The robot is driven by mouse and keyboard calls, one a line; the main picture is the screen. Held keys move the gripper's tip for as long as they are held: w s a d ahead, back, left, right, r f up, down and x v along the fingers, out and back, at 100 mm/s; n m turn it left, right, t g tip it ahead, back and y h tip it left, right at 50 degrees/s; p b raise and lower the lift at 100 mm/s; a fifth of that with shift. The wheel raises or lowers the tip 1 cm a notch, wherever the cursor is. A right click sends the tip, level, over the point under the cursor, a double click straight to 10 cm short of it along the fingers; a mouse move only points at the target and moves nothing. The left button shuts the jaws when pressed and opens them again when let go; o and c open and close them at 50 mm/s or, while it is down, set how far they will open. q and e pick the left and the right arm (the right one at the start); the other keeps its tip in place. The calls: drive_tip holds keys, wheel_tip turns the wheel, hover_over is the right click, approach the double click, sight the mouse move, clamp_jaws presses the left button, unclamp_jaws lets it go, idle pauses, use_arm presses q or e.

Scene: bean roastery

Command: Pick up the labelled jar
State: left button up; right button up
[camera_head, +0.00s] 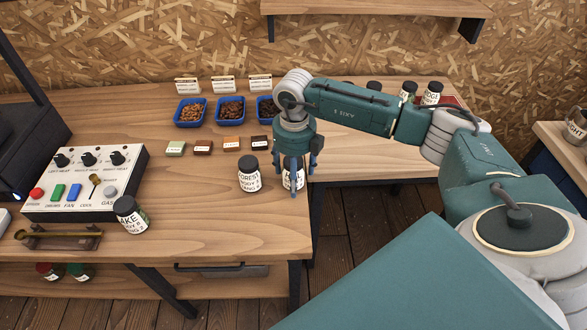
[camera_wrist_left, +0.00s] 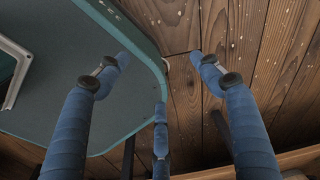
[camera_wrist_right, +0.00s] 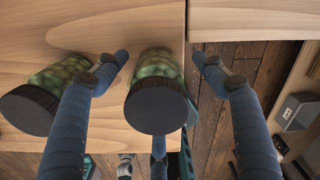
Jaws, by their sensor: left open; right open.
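Several dark-lidded labelled jars are in view; which one the task means I cannot tell. One jar (camera_head: 298,183) stands at the table's right edge, mostly hidden by my right gripper (camera_head: 293,188). In the right wrist view this jar (camera_wrist_right: 157,66), with green beans, lies between the open fingers, apparently not gripped. A "FOREST" jar (camera_head: 249,182) stands just left of it, and a jar also shows at left in the right wrist view (camera_wrist_right: 58,75). A jar reading "AKE" (camera_head: 131,221) stands farther left. My left gripper (camera_wrist_left: 158,62) is open and empty above the floor.
A control box (camera_head: 90,185) with knobs and buttons sits at left. Blue bean trays (camera_head: 190,112) and small coloured blocks (camera_head: 203,147) lie behind the jars. More jars (camera_head: 431,93) stand on the rear counter. A gap over the floor (camera_head: 350,225) lies right of the table edge.

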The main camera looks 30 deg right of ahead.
drive_tip(key=shift+f, duration=0.25)
drive_tip(key=shift+w, duration=0.1)
drive_tip(key=shift+c, duration=1.3)
drive_tip(key=c, duration=1.2)
use_arm(q)
drive_tip(key=shift+s, duration=0.7)
drive_tip(key=shift+f, duration=0.1)
use_arm(e)
drive_tip(key=shift+r, duration=0.2)
